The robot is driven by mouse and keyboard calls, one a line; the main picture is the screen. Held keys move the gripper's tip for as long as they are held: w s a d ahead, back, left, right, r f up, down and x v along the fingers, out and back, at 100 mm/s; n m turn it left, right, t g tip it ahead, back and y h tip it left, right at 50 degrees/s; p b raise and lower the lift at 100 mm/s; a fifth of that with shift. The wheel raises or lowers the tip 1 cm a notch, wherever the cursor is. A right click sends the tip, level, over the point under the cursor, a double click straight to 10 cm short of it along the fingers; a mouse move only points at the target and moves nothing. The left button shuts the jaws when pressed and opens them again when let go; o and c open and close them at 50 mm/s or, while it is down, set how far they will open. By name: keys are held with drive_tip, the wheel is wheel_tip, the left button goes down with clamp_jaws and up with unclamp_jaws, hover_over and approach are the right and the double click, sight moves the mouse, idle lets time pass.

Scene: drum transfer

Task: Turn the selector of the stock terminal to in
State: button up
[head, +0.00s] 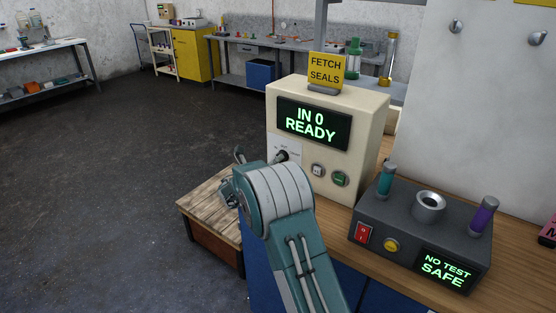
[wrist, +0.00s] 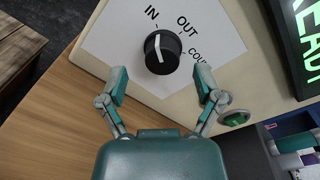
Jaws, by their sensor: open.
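The stock terminal (head: 275,110) is a cream box on the bench, and its screen (head: 312,123) reads "IN 0 READY". Its selector (wrist: 162,52) is a round black knob on a white plate marked IN, OUT and a partly cut-off "COU". The knob's white pointer line points towards IN. In the head view the selector (head: 281,157) shows just above my arm, which partly covers the plate. In the wrist view my gripper (wrist: 162,82) is open and empty, its fingers apart, below the knob's left and right sides. I see no contact with the knob.
A green button (wrist: 234,118) is close to the right finger in the wrist view. A yellow "FETCH SEALS" sign (head: 326,70) stands on the terminal. A dark tester box (head: 400,235) with teal and purple handles stands to its right. A wooden crate (head: 205,205) is on the floor.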

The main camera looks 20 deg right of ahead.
drive_tip(key=v, duration=0.9)
drive_tip(key=shift+a, duration=0.15)
drive_tip(key=shift+w+f, duration=0.1)
drive_tip(key=s+d+r+m+g+y, duration=0.25)
drive_tip(key=s+r+m+g, duration=0.2)
drive_tip(key=s+m, duration=0.5)
drive_tip(key=s+d+r+m+g+y, duration=0.25)
drive_tip(key=s+r+m, duration=0.25)
drive_tip(key=s+m, duration=0.45)
drive_tip(key=s+a+m+t+y, duration=0.1)
drive_tip(key=s+a+m+y, duration=0.3)
drive_tip(key=s+m, duration=0.3)
drive_tip(key=s+a+m+t+y, duration=0.1)
drive_tip(key=s+a+m+y, duration=0.4)
drive_tip(key=s, duration=1)
drive_tip(key=m, duration=0.3)
drive_tip(key=shift+a+r+m+t, duration=0.15)
drive_tip(key=shift+a+m+t, duration=0.05)
drive_tip(key=shift+m+t, duration=0.1)
drive_tip(key=shift+c, duration=0.3)
